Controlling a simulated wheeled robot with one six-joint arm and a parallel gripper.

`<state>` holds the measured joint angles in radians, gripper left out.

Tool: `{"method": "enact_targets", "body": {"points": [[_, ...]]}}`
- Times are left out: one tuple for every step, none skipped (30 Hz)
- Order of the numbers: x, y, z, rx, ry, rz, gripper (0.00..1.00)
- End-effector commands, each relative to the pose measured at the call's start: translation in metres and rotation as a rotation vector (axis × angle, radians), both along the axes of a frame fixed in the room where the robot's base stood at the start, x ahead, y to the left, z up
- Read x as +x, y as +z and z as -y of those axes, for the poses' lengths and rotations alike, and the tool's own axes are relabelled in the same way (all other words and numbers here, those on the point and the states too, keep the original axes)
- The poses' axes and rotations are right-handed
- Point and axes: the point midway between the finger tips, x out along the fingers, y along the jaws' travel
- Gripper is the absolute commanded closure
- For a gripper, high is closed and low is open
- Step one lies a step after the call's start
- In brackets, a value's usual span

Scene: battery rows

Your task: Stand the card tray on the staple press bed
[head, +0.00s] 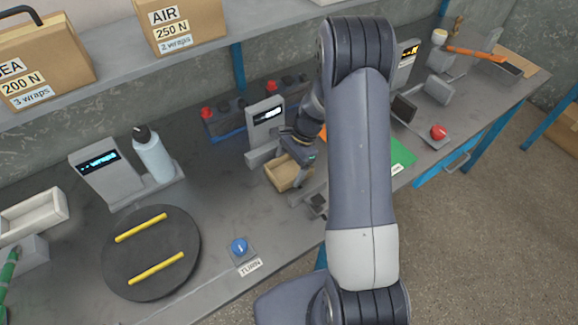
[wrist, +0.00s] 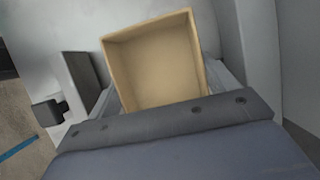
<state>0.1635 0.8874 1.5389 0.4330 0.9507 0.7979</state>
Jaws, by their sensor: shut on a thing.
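The card tray (head: 286,174), a small tan open box, is in my gripper (head: 298,150) near the middle of the bench in the head view. The wrist view looks into the tray (wrist: 155,62); its inside looks empty, and my fingers lie on either side of it. I cannot tell whether its underside touches anything. A grey upright unit with a lit display (head: 267,117) and a low ledge stands just behind the tray. A plate with a red ball knob (head: 438,131) and dark blocks lies to the right. I cannot tell for certain which is the staple press.
A bottle (head: 153,155) stands beside another display unit (head: 105,172). A dark round turntable (head: 150,252) with yellow bars and a blue button (head: 239,247) are front left. A green sheet (head: 402,153) lies right of my arm, which hides part of the bench.

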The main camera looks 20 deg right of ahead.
Motion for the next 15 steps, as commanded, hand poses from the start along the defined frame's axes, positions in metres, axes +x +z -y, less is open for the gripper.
{"method": "enact_targets", "body": {"points": [[0.0, -0.0014, 0.0001, 0.0, 0.0, 0.0, 0.17], [0.0001, -0.0009, 0.0, 0.0, 0.0, 0.0, 0.15], [0.0, -0.0009, 0.0, 0.0, 0.0, 0.0, 0.11], [0.0, -0.0009, 0.0, 0.0, 0.0, 0.0, 0.09], [0.0, -0.0008, 0.0, 0.0, 0.0, 0.0, 0.06], [0.0, -0.0008, 0.0, 0.0, 0.0, 0.0, 0.03], [0.0, -0.0008, 0.0, 0.0, 0.0, 0.0, 0.01], [0.0, -0.0008, 0.0, 0.0, 0.0, 0.0, 0.0], [0.0, -0.0008, 0.0, 0.0, 0.0, 0.0, 0.0], [0.0, -0.0007, 0.0, 0.0, 0.0, 0.0, 0.0], [0.0, -0.0007, 0.0, 0.0, 0.0, 0.0, 0.0], [0.0, -0.0007, 0.0, 0.0, 0.0, 0.0, 0.0], [0.0, -0.0005, 0.0, 0.0, 0.0, 0.0, 0.0], [0.0, -0.0001, 0.0, 0.0, 0.0, 0.0, 0.0], [0.0, 0.0013, 0.0, 0.0, 0.0, 0.0, 0.0]]}}
